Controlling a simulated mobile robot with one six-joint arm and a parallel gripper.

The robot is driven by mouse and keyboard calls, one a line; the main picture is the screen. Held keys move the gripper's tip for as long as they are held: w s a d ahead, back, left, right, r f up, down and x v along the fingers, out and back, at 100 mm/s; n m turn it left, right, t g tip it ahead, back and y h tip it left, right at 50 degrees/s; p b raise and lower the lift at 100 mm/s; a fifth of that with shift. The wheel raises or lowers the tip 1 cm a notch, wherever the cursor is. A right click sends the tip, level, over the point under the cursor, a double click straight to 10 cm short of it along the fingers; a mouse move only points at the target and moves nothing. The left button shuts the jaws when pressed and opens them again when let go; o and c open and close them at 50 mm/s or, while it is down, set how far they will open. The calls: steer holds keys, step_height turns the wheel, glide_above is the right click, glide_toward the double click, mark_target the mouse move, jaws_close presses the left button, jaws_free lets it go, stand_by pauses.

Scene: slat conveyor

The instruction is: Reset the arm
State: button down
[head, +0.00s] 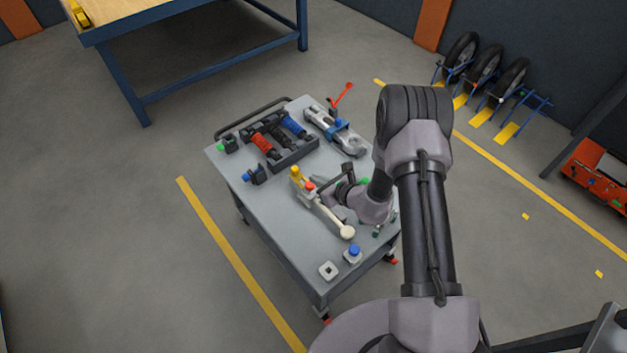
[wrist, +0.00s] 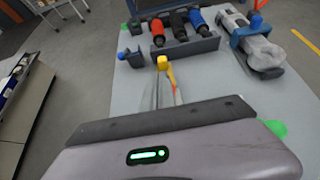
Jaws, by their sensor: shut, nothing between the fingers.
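My arm reaches over a grey cart top (head: 275,215), which also shows in the wrist view (wrist: 130,90). My gripper (head: 314,188) is shut and holds nothing. It is low over the middle of the cart, close beside a tan ball-ended lever (head: 335,220) with yellow and orange-red parts at its far end. I cannot tell whether they touch. In the wrist view a yellow knob (wrist: 163,63) stands just beyond my gripper's housing, which hides much of the near cart top.
A dark rack (head: 295,155) holds red, black and blue tools at the back. A metal part in a blue clamp (head: 340,125) lies right of it. A blue-topped block (head: 353,253) and a pale square piece (head: 328,270) sit near the front. A workbench (head: 150,25) stands behind.

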steer(key=shift+w, duration=0.15)
steer(key=s+a+r+n+g+y, duration=0.25)
steer(key=a+r+n, duration=0.2)
steer(key=r, duration=0.65)
steer(key=s+a+r+n+g+y, duration=0.1)
steer(key=s+a+r+n+y, duration=0.25)
steer(key=r, duration=0.85)
steer(key=s+a+r+n+g+h, duration=0.1)
steer(key=s+r+n+g+h, duration=0.1)
steer(key=s+r+n, duration=0.4)
steer(key=s+d+r+n+h, duration=0.2)
steer(key=s+d+n+h, duration=0.1)
steer(key=s, duration=0.3)
steer(key=s+d+r+n+t+h+b, duration=0.1)
steer(key=s+d+r+n+h, duration=0.1)
steer(key=s, duration=0.5)
steer(key=s+d+r+n+h, duration=0.3)
steer(key=s+d+n, duration=0.2)
steer(key=d, duration=0.3)
steer(key=shift+s+n+h+b, duration=0.3)
steer(key=shift+s+h, duration=0.1)
steer(key=shift+s, duration=0.4)
